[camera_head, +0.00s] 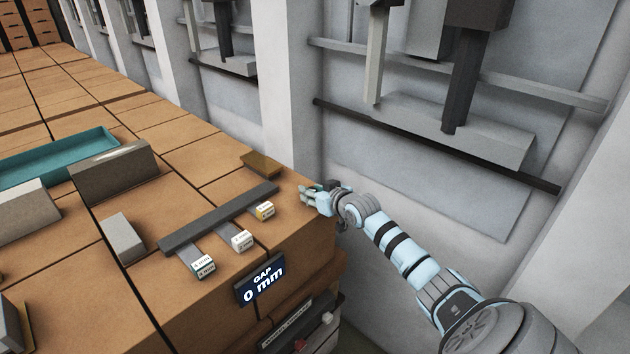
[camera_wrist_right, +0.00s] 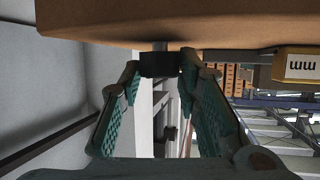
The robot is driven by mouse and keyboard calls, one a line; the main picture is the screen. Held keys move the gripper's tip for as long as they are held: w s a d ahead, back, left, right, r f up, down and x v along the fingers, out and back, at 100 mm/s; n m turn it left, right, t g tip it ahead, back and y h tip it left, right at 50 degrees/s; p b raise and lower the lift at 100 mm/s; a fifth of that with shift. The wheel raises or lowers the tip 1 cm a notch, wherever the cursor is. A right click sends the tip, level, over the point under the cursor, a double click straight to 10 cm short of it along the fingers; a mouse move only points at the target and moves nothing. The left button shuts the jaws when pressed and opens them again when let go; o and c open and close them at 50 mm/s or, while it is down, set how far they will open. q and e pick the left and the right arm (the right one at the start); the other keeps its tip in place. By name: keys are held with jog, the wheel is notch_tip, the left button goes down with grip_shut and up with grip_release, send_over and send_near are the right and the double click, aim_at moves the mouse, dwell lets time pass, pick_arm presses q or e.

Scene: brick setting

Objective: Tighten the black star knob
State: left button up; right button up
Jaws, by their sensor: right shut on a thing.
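The black star knob (camera_wrist_right: 158,65) shows in the right wrist view as a dark knob on a short grey shaft, under the edge of the brown brick-like block (camera_wrist_right: 200,22). The teal-padded fingers of my right gripper (camera_wrist_right: 160,72) are closed around it, one on each side. In the head view my right gripper (camera_head: 310,195) is at the right end of the brick bench, by its side face, and it hides the knob there. My left gripper is not in view.
A dark bar (camera_head: 220,217) lies on top with several labelled tabs (camera_head: 241,240). Grey blocks (camera_head: 112,172) and a teal tray (camera_head: 60,155) stand to the left. A pale wall (camera_head: 420,190) rises behind my right arm.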

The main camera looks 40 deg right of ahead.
jog(key=shift+w+a+m+g+h, duration=0.1)
jog(key=shift+a+m+g+h, duration=0.15)
jog(key=shift+m+h, duration=0.75)
jog(key=shift+m+g+h, duration=0.45)
jog(key=shift+m+h, duration=0.45)
jog(key=shift+h, duration=0.1)
jog(key=shift+w+a+m+g+h+b, duration=0.15)
jog(key=shift+m+g+h+b, duration=0.65)
jog(key=shift+m+h, duration=0.25)
jog(key=shift+m+g+h+b, duration=0.5)
jog(key=shift+m+h+b, duration=0.15)
jog(key=shift+m, duration=0.1)
jog(key=shift+c, duration=0.2)
jog(key=o, duration=1)
jog(key=shift+o, duration=0.9)
jog(key=shift+w+f, duration=0.1)
